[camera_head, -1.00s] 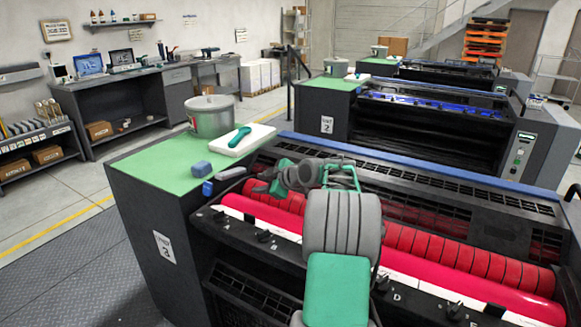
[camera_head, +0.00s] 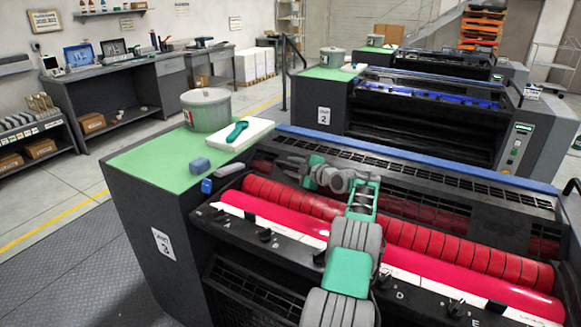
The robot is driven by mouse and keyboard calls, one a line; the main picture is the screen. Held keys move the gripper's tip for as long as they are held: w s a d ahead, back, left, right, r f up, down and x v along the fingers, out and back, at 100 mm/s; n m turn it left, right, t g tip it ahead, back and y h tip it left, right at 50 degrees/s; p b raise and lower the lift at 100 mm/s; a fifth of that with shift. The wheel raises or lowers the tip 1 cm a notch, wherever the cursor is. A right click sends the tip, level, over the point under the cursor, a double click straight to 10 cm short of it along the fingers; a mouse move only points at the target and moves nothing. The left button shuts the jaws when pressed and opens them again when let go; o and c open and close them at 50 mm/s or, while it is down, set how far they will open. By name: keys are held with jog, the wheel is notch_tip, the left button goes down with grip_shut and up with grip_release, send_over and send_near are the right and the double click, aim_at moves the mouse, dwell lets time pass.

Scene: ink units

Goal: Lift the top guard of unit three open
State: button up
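Unit three (camera_head: 165,244) is the nearest dark machine, marked by a "UNIT 3" label on its left end. A dark slatted grille (camera_head: 455,190), which looks like its top guard, lies low along the top, behind the red rollers (camera_head: 440,243). A blue bar (camera_head: 400,159) runs along its far edge. My arm reaches up from the bottom over the rollers. My gripper (camera_head: 287,170) points left, over or close to the left part of the grille. Its fingers are small and dark against the slats, so their opening and any contact are unclear.
On unit three's green top stand a grey pot (camera_head: 207,108), a white board (camera_head: 238,134) with a teal tool and a blue-grey block (camera_head: 200,166). Unit two (camera_head: 430,115) stands behind. Open floor (camera_head: 55,265) lies to the left.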

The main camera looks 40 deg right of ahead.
jog(key=shift+a, duration=0.1)
grip_shut()
dwell(1.2)
